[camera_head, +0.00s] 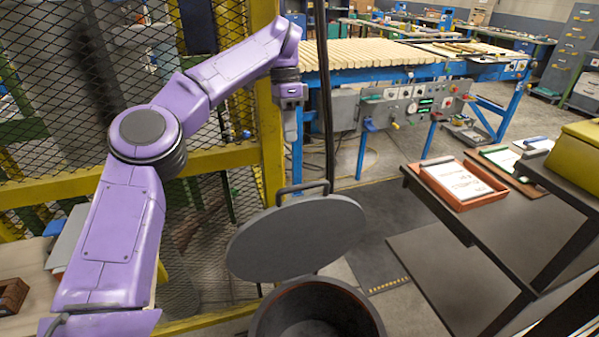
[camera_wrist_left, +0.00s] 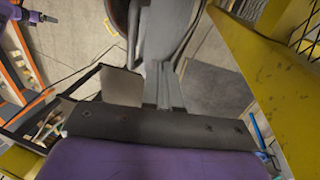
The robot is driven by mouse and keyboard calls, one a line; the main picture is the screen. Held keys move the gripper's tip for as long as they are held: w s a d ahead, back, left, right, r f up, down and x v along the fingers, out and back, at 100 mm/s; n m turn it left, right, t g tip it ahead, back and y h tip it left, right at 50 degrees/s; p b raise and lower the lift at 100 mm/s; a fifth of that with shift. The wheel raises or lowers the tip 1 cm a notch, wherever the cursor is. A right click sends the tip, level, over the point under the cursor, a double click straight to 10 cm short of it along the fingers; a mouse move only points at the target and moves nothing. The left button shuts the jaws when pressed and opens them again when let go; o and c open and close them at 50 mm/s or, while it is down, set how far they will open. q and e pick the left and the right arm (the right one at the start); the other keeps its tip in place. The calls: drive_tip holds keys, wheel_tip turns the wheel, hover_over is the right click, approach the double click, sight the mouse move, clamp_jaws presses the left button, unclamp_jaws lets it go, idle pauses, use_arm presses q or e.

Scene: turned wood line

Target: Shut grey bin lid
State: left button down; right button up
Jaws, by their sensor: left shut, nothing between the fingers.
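The grey bin (camera_head: 262,322) stands at the bottom middle of the head view, its dark inside showing. Its round grey lid (camera_head: 298,238) is raised and tilted above the bin's far side, with a dark handle (camera_head: 302,188) at its upper edge. My left gripper (camera_head: 290,140) hangs fingers down, above and beyond the lid, and looks apart from it. It is shut and empty. In the left wrist view the gripper's fingers (camera_wrist_left: 164,88) point towards the grey lid (camera_wrist_left: 165,30).
A yellow-framed mesh fence (camera_head: 268,130) stands close beside my left arm. A blue-framed roller conveyor (camera_head: 365,55) with a control panel is behind. A dark bench (camera_head: 480,225) at the right carries an orange tray (camera_head: 487,200). A dark mat lies on the floor beyond the lid.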

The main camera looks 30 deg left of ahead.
use_arm(q)
drive_tip(key=s+d+f, duration=0.1)
drive_tip(key=f, duration=0.1)
drive_tip(key=s+d+f, duration=0.1)
drive_tip(key=f, duration=0.2)
drive_tip(key=s+d+f, duration=0.1)
drive_tip(key=d+f, duration=0.1)
drive_tip(key=f, duration=0.1)
drive_tip(key=shift+s, duration=0.25)
drive_tip(key=shift+w+f, duration=0.1)
drive_tip(key=shift+f, duration=0.05)
drive_tip(key=shift+a, duration=0.1)
